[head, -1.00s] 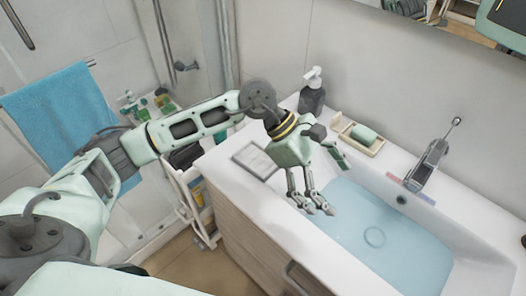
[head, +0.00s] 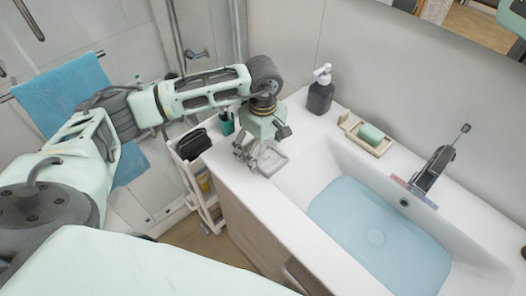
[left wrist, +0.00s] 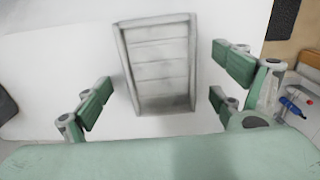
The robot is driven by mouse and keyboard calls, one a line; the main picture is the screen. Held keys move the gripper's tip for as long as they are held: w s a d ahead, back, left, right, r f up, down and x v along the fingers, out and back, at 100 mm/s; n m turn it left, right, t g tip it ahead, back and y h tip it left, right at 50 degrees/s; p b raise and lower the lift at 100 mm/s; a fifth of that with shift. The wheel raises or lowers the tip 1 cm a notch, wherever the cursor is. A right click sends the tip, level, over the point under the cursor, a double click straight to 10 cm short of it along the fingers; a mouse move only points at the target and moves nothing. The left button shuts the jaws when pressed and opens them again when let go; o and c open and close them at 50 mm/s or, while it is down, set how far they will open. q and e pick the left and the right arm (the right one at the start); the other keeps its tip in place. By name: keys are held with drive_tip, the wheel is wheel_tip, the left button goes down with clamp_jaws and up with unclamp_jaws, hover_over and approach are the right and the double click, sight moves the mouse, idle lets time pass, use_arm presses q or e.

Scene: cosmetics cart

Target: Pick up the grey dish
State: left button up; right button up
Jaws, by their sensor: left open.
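The grey dish (head: 272,165) is a shallow rectangular tray with ridges. It lies on the white counter left of the basin. In the left wrist view the dish (left wrist: 158,68) is near the middle, between the two sets of finger pads and apart from them. My left gripper (head: 254,155) is above the dish in the head view and hides part of it. In the left wrist view my left gripper (left wrist: 164,98) is open and empty, with green pads on both sides. My right gripper is not in view.
A dark soap dispenser (head: 320,92) and a soap dish with green soap (head: 368,135) stand at the back of the counter. The basin with blue water (head: 380,235) is to the right. A white cart (head: 196,172) stands left of the counter.

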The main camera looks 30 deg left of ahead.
sight(265, 156)
use_arm(q)
drive_tip(key=shift+f, duration=0.35)
drive_tip(key=shift+c, duration=0.3)
drive_tip(key=c, duration=1.2)
drive_tip(key=shift+r, duration=0.1)
drive_tip(key=shift+r+b, duration=0.45)
drive_tip(key=shift+r, duration=0.15)
drive_tip(key=r, duration=0.1)
drive_tip(key=r+b, duration=0.1)
drive_tip(key=shift+d+r, duration=0.25)
drive_tip(key=shift+r, duration=0.15)
drive_tip(key=s+d+r+b, duration=0.3)
drive_tip(key=d+r, duration=0.4)
drive_tip(key=d, duration=0.4)
drive_tip(key=shift+a, duration=0.1)
